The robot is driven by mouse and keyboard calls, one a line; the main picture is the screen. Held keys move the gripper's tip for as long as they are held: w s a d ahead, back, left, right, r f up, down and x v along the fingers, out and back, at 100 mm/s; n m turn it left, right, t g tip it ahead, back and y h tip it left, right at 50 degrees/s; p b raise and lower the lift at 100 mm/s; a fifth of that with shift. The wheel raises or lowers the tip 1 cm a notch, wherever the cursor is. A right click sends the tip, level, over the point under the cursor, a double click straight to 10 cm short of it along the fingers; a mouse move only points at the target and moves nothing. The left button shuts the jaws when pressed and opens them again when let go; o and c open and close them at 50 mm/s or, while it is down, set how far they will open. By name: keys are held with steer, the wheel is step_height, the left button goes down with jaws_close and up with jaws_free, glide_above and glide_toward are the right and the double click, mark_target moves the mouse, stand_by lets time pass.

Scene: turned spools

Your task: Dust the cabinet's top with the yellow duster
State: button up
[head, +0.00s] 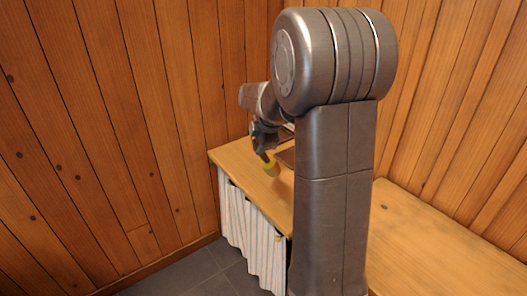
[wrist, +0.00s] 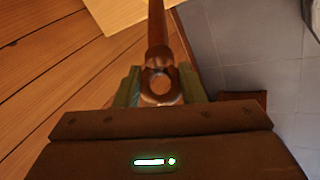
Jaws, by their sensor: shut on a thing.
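My gripper (head: 263,139) is over the left part of the cabinet's top (head: 229,154), in the head view. It is shut on the yellow duster (head: 270,169), whose yellow head hangs down at the pale wooden top. I cannot tell whether the head touches the wood. In the wrist view, my gripper (wrist: 160,88) has its greenish fingers on both sides of the duster's brown turned handle (wrist: 158,55). The duster's head is not visible there. A piece of pale wood, seemingly the cabinet's top (wrist: 118,12), shows at the upper edge.
A striped curtain (head: 250,238) covers the cabinet's front. A dark brown flat thing (head: 287,156) lies on the top, partly hidden by my arm. Plank walls (head: 100,120) stand behind and at the left. Grey floor tiles (head: 205,275) are clear in front. A wooden surface (head: 430,245) extends at right.

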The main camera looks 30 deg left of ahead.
steer(key=s+d+r+p, duration=0.4)
steer(key=s+d+r, duration=0.2)
steer(key=d, duration=0.2)
steer(key=shift+s+d+f+b, duration=0.15)
steer(key=shift+f+b, duration=0.4)
steer(key=shift+f, duration=0.75)
steer(key=shift+s+d+f+b, duration=0.15)
steer(key=shift+f+b, duration=0.35)
steer(key=shift+f, duration=0.75)
steer(key=shift+a, duration=0.1)
steer(key=f+b, duration=0.1)
steer(key=b, duration=0.4)
steer(key=shift+a+f, duration=0.15)
steer(key=shift+b, duration=0.6)
